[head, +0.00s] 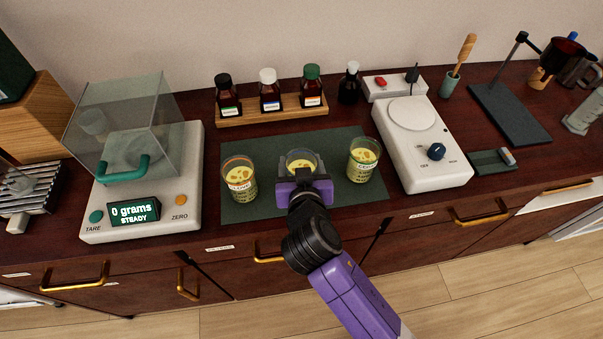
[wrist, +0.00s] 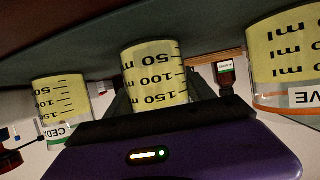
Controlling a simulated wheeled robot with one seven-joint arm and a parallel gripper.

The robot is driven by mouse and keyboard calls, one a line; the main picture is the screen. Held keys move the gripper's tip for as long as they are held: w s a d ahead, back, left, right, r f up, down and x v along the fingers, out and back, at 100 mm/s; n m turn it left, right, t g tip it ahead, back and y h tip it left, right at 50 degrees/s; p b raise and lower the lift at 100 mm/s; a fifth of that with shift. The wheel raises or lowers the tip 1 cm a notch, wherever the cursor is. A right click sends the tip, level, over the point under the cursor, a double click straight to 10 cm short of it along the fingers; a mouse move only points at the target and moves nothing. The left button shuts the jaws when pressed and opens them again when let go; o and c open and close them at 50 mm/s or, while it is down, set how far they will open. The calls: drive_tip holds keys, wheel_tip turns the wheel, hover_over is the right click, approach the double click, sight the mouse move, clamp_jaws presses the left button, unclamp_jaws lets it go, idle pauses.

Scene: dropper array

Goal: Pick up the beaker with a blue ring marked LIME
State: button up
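Three clear beakers of yellow liquid stand on a dark green mat (head: 335,198). The middle beaker (head: 300,155) is mostly hidden behind my gripper (head: 303,177) in the head view, so its label and ring colour cannot be read. In the wrist view, which is upside down, the middle beaker (wrist: 155,75) stands between my gripper's dark fingers (wrist: 160,88), which look open on either side of it. Its base appears to rest on the mat. The left beaker (head: 239,180) has an orange ring and reads CLOVE. The right beaker (head: 362,160) has a label that seems to start with CED.
A balance (head: 150,195) reading 0 grams stands left, and a white stirrer plate (head: 425,150) stands right. Several bottles in a wooden rack (head: 272,110) are behind the mat. The side beakers stand close to my gripper. Bare counter lies in front of the mat.

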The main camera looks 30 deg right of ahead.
drive_tip(key=c, duration=0.7)
clamp_jaws()
drive_tip(key=shift+r, duration=0.25)
